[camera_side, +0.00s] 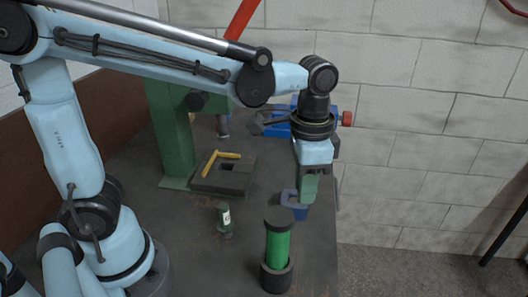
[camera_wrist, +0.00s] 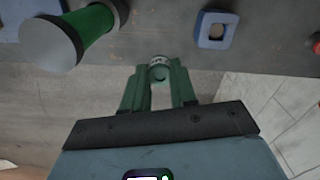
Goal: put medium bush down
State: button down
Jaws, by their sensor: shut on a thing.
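My gripper (camera_side: 309,188) points down at the bench's right edge. It also shows in the wrist view (camera_wrist: 158,76), where its green fingers are shut on a small, grey round bush (camera_wrist: 159,61) with a dark centre, which I take for the medium bush. The bush sits between the fingertips. In the side view the fingers hide it, and I cannot tell its height above the bench.
A blue square block (camera_side: 288,198) with a hole is beside the fingers. A green cylinder (camera_side: 277,247) stands in a dark cup nearer the camera. A small labelled green piece (camera_side: 224,217) stands left. Behind are a green press (camera_side: 170,130) and blue vise (camera_side: 310,118).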

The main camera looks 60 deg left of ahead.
jog(key=shift+s+d+r, duration=0.15)
jog(key=shift+d+r, duration=0.05)
jog(key=shift+d, duration=0.1)
jog(key=shift+w+r, duration=0.1)
jog(key=shift+w, duration=0.15)
jog(key=w+a+f, duration=0.2)
jog(key=w+a, duration=0.4)
jog(key=w, duration=0.5)
jog(key=w+a+f, duration=0.1)
jog(key=a+f, duration=0.1)
jog(key=a, duration=0.1)
jog(key=w+a+f, duration=0.2)
jog(key=a+f, duration=0.1)
jog(key=a, duration=0.1)
jog(key=w+a+f, duration=0.2)
jog(key=a, duration=0.1)
jog(key=shift+w+a+f, duration=0.1)
jog(key=shift+a+f, duration=0.15)
jog(key=shift+f, duration=2.1)
jog(key=shift+f, duration=0.15)
jog(key=c, duration=0.9)
grip_release()
